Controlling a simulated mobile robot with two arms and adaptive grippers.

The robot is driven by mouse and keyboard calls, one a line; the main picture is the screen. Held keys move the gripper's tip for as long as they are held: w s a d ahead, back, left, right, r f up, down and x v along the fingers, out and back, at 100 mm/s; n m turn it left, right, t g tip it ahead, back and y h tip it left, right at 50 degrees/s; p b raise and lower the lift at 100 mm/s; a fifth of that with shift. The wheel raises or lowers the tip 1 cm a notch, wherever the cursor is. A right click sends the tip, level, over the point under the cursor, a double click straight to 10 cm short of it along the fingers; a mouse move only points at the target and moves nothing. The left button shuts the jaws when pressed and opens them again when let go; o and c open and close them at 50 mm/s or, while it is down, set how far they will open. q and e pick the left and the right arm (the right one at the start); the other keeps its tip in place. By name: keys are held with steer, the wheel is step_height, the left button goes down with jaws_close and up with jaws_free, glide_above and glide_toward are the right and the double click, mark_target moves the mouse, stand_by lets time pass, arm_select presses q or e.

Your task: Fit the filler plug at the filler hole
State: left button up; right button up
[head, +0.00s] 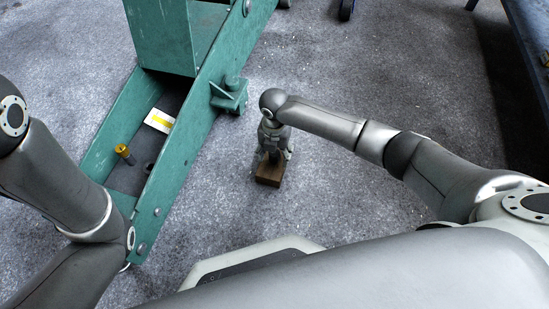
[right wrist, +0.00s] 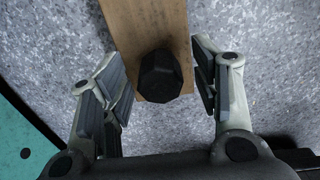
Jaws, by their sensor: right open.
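In the right wrist view a black, many-sided plug (right wrist: 160,75) stands on a wooden block (right wrist: 145,25), near its end. I take it to be the filler plug. My right gripper (right wrist: 165,90) is open, with its fingers apart on either side of the plug and no clear contact. In the head view my right gripper (head: 273,150) points down over the wooden block (head: 268,179) and hides most of the plug. The green trolley jack (head: 160,195) stands to the left. I cannot clearly make out the filler hole inside its frame. My left gripper is not in view.
Inside the jack's frame are a yellow-topped cylinder (head: 124,152) and a white label with a yellow stripe (head: 160,121). A green bracket (head: 229,95) juts from the jack's side. A blue structure (head: 530,40) stands at the top right. The grey floor around the block is clear.

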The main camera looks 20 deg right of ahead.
steer(key=c, duration=1.1)
